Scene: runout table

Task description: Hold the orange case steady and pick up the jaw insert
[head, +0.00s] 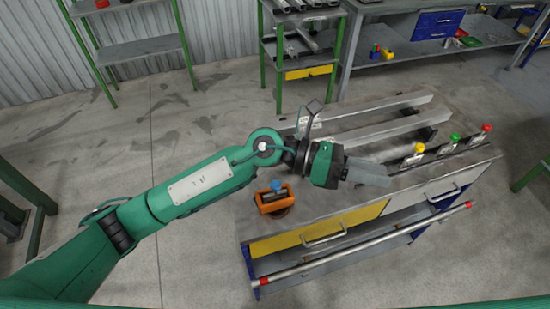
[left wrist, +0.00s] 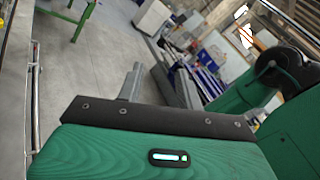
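An orange case (head: 271,206) sits at the left end of the runout table's top (head: 318,206) in the head view. A dark piece and a blue piece (head: 278,186) show at its top; I cannot tell whether either is the jaw insert. My left gripper (head: 376,173) is above the table, to the right of the case and apart from it. Its grey fingers point right and overlap, so their opening is unclear. In the left wrist view a grey finger (left wrist: 131,83) shows beyond the green housing, with nothing seen held. My right gripper is out of view.
Yellow (head: 419,148), green (head: 455,138) and red (head: 487,128) knobs stand along the table's right side. Raised grey rails (head: 375,112) run along the back. A front bar (head: 360,247) runs below the drawers. A green-framed rack (head: 303,75) stands behind; open floor lies left.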

